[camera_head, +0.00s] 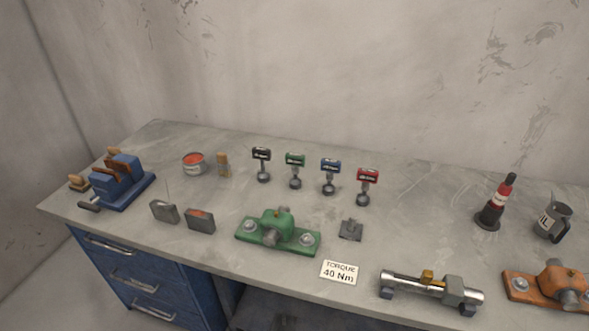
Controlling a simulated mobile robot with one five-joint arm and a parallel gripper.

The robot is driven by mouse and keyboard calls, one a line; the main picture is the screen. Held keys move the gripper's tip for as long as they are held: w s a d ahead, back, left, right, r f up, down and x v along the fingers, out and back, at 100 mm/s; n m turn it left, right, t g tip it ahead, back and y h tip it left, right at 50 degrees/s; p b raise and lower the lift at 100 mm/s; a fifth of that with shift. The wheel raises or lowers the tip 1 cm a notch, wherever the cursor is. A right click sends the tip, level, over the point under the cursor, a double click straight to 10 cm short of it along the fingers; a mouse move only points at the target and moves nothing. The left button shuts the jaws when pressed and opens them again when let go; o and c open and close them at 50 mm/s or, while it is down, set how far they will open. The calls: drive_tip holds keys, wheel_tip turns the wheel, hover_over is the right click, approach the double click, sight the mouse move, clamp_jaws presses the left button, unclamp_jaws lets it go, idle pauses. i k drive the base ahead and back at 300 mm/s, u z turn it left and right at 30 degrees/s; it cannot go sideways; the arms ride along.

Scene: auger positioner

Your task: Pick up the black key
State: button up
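The black key (262,163) stands upright on the grey workbench, at the left end of a row of similar keys. It has a dark, flat head on a short stem with a metal socket-like foot. To its right in the row stand a green key (295,169), a blue key (330,175) and a red key (367,185). They stand apart from one another. My gripper is not in view.
A brown-handled brush (223,164) and red-filled tin (194,163) stand left of the black key. A green fixture (279,233) sits in front. A blue vise (122,183) is far left. Clear bench lies around the keys; a wall rises behind.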

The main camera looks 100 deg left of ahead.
sight(261, 153)
drive_tip(key=u, duration=0.55)
drive_tip(key=i, duration=0.1)
drive_tip(key=u, duration=1.35)
drive_tip(key=k, duration=0.2)
drive_tip(key=u, duration=2.35)
drive_tip(key=i, duration=0.85)
drive_tip(key=u, duration=0.15)
